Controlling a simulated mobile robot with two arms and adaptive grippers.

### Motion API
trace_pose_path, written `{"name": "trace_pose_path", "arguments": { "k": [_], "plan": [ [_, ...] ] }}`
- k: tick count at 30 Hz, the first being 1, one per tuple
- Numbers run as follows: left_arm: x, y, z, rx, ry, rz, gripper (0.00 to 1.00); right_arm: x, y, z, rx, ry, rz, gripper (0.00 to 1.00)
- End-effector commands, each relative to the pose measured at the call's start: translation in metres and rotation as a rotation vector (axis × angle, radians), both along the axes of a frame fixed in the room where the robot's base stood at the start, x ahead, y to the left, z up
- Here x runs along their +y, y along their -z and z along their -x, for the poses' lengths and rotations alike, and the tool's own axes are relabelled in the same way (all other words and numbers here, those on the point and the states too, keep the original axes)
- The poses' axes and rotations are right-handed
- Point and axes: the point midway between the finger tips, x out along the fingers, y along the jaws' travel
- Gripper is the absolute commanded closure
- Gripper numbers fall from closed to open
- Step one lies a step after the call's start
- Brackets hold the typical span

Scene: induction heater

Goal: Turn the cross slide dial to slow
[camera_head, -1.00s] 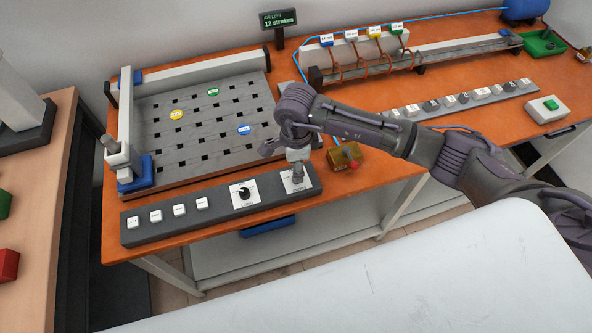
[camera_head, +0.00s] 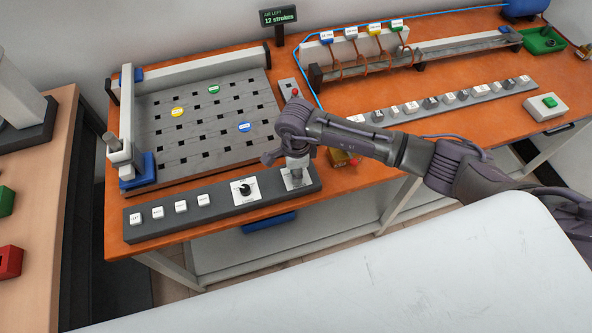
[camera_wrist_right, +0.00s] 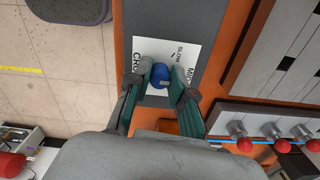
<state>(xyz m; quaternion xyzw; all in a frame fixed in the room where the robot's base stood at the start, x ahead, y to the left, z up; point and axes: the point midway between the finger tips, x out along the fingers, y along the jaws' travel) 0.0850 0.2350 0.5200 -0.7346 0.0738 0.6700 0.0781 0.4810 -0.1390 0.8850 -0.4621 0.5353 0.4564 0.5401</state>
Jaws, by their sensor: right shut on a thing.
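The cross slide dial has a blue knob (camera_wrist_right: 160,76) on a white label plate (camera_wrist_right: 188,50) in the right wrist view. The word SLOW shows on the plate beside the knob, with part of MID and of CROSS near its edges. My right gripper (camera_wrist_right: 158,82) has one finger on each side of the knob and is shut on it. In the head view my right gripper (camera_head: 296,177) points down over the right end of the grey control panel (camera_head: 220,208) and hides the knob. I cannot tell the pointer's setting. My left gripper is not in view.
A second dial with a black knob (camera_head: 245,189) is just left of my gripper. Several white buttons (camera_head: 181,206) are farther left on the panel. A perforated plate table (camera_head: 190,150) lies behind it. A brass-coloured box (camera_head: 341,158) is close behind my right wrist.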

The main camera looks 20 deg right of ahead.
Motion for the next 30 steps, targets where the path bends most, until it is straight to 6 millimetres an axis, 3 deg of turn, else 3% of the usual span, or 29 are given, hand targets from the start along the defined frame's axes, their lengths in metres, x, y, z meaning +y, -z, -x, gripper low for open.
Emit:
{"name": "trace_pose_path", "arguments": {
  "k": [8,14,30],
  "plan": [
    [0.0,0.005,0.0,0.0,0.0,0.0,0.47,-0.001,0.001,-0.001,-0.001,-0.02,0.0,1.0],
    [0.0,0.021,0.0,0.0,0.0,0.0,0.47,-0.001,0.004,-0.001,-0.002,-0.107,0.001,1.0],
    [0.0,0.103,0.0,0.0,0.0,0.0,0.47,-0.001,0.007,-0.001,-0.006,-0.585,0.003,1.0]
  ]
}}
